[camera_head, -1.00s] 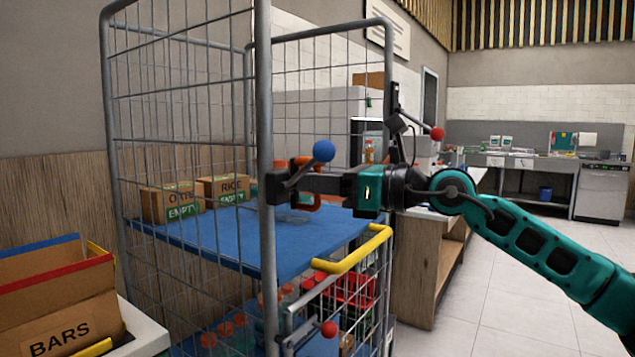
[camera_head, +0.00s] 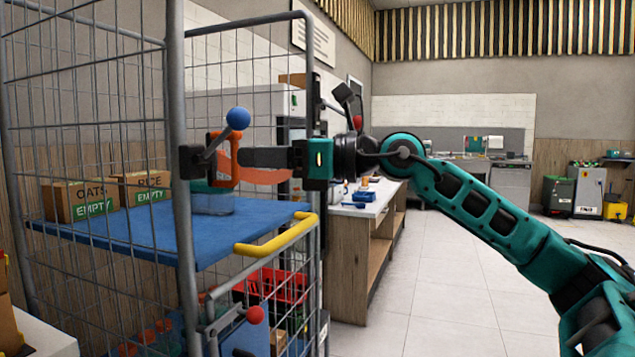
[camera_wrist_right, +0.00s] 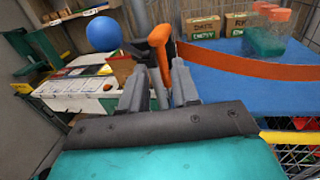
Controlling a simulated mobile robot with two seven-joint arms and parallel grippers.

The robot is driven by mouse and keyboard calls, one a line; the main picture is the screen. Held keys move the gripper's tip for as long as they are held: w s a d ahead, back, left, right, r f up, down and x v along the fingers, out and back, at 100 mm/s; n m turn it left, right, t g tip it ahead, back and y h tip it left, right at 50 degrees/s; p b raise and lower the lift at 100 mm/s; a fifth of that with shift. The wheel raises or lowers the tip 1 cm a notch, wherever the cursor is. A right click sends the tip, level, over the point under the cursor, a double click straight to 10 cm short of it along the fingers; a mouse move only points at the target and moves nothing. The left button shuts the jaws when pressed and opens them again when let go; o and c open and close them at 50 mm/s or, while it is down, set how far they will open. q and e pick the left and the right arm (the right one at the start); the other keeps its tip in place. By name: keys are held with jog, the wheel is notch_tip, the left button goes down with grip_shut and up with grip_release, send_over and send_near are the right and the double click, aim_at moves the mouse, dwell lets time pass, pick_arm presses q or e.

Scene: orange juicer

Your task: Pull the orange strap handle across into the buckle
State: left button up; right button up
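The orange strap handle (camera_head: 226,172) is a loop beside the cage's near upright post. My right gripper (camera_head: 242,157) is shut on it; the wrist view shows the handle (camera_wrist_right: 160,66) between the two fingers (camera_wrist_right: 160,84). The orange strap (camera_head: 265,176) runs right from the handle, behind the gripper, above the blue shelf. The dark grey buckle (camera_head: 191,162) is on the post, just left of the handle, with a lever ending in a blue ball (camera_head: 238,118). The ball also shows in the wrist view (camera_wrist_right: 103,33). I cannot tell whether handle and buckle touch. My left gripper is out of view.
A yellow bar (camera_head: 276,236) and a red ball (camera_head: 255,315) are below.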

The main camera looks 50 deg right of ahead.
jog(key=b+v, duration=0.5)
jog(key=v, duration=0.3)
jog(key=shift+s, duration=0.15)
jog(key=shift+d, duration=0.1)
